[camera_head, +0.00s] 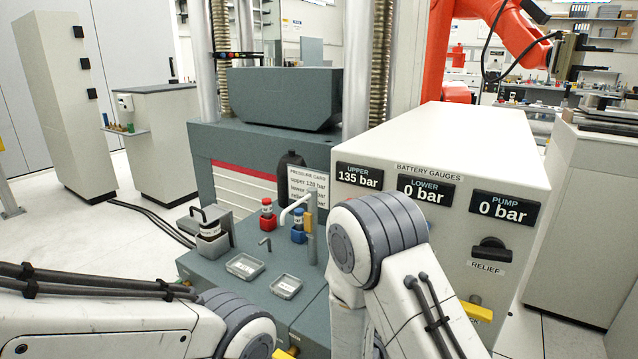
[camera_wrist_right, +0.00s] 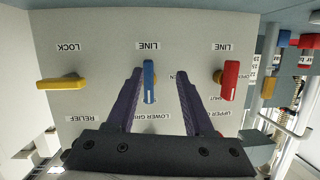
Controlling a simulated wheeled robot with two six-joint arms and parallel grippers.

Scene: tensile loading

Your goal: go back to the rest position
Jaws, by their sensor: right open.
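In the right wrist view, which is upside down, my right gripper (camera_wrist_right: 161,76) is open. Its two dark fingers lie either side of the blue LINE handle (camera_wrist_right: 149,82), with gaps; whether they reach around it in depth I cannot tell. A red LINE handle (camera_wrist_right: 229,80) and a yellow LOCK handle (camera_wrist_right: 63,83) sit on the same panel. The gauges read UPPER 135 bar (camera_head: 359,177), LOWER 0 bar (camera_head: 425,190), PUMP 0 bar (camera_head: 505,207).
The pale gauge cabinet (camera_head: 455,140) stands close to my right arm. Left of it, the grey bench (camera_head: 235,290) carries red (camera_head: 267,215) and blue (camera_head: 299,228) small parts, two shallow trays (camera_head: 245,266), a pressure card (camera_head: 306,186) and a dark bottle (camera_head: 290,168). Floor shows at left.

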